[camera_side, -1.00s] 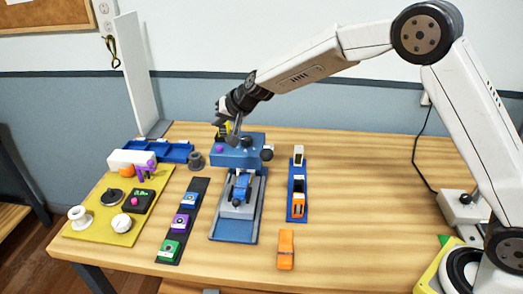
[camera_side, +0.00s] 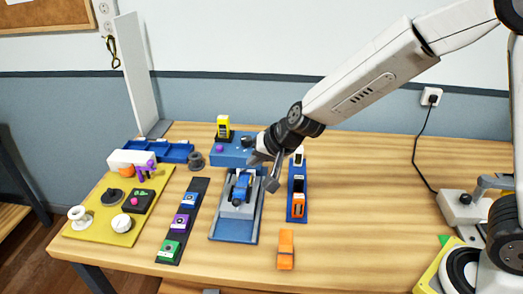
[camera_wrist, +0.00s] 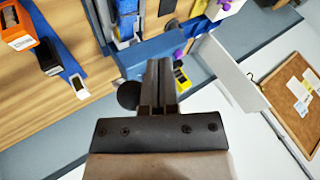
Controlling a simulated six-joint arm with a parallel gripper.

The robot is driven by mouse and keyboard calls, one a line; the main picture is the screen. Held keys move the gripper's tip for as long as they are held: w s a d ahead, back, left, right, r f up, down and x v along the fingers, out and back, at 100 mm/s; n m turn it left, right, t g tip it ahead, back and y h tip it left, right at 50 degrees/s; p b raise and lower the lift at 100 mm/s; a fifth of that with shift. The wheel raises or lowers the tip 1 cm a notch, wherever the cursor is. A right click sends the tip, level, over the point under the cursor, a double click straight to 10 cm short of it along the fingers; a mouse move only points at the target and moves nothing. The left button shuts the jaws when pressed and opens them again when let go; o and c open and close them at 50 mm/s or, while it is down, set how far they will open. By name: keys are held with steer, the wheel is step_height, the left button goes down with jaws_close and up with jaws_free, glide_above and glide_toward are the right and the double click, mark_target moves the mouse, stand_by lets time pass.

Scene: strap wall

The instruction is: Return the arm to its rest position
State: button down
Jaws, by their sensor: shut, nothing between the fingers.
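My gripper (camera_side: 266,172) is shut and empty.
A blue rack (camera_side: 297,208) with white, black and orange blocks stands to the right. An orange block (camera_side: 286,250) lies in front. A yellow mat (camera_side: 90,226) with several parts and a dark strip (camera_side: 176,235) with coloured modules are left. The right table is mostly clear.

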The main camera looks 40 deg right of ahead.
steer(key=s+d+f+n+g+h, duration=0.1)
steer(key=s+d+f+n+g, duration=0.1)
steer(key=s+d, duration=0.4)
steer(key=s+d+f+n+g+h, duration=0.1)
steer(key=s+d+n, duration=0.3)
steer(key=s, duration=0.8)
steer(key=d+f+g, duration=0.1)
steer(key=d, duration=0.1)
steer(key=shift+d+f+n+g, duration=0.3)
steer(key=shift+d+n+g, duration=0.05)
steer(key=shift+n+g, duration=0.05)
